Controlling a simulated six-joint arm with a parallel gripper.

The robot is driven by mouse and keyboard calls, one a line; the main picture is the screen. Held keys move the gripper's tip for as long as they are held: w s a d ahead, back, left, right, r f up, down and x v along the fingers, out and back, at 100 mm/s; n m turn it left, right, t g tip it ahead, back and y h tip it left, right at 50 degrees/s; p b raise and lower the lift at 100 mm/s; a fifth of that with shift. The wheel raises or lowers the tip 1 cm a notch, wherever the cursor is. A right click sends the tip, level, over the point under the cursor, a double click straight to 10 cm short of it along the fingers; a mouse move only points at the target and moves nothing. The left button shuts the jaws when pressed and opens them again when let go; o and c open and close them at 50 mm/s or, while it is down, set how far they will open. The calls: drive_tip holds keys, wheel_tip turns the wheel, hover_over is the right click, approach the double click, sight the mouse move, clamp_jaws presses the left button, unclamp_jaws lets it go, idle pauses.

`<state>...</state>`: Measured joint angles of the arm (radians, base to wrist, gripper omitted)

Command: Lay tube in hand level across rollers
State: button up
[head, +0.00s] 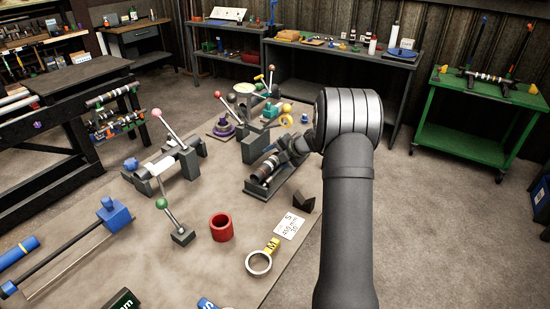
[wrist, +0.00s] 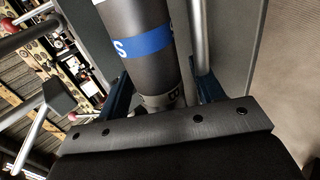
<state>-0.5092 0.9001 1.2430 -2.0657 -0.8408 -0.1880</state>
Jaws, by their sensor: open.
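The dark tube (head: 264,171) lies lengthwise in the low grey roller stand (head: 258,191) in the head view. In the wrist view the tube (wrist: 140,45) has a blue band marked with an "S". A thin grey rod (wrist: 198,40), perhaps a roller, runs beside it. My gripper (head: 283,158) is over the tube's upper right end. In the wrist view its blue-sided fingers stand apart on either side of the tube (wrist: 166,90). The jaws are open around the tube. Contact between tube and rollers is hidden.
A lever stand (head: 165,165) is to the left of the roller stand. A red cup (head: 221,227), a ring with a yellow tag (head: 259,262) and a label card (head: 289,226) lie nearer. A dark wedge block (head: 303,202) is close on the right. The near table middle is mostly clear.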

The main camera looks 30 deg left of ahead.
drive_tip(key=a+r+v, duration=0.1)
drive_tip(key=r+v, duration=0.1)
drive_tip(key=v, duration=2)
drive_tip(key=shift+a, duration=0.25)
drive_tip(key=d+f+x, duration=0.1)
drive_tip(key=x, duration=1)
drive_tip(key=shift+d+f, duration=0.2)
drive_tip(key=shift+f, duration=0.25)
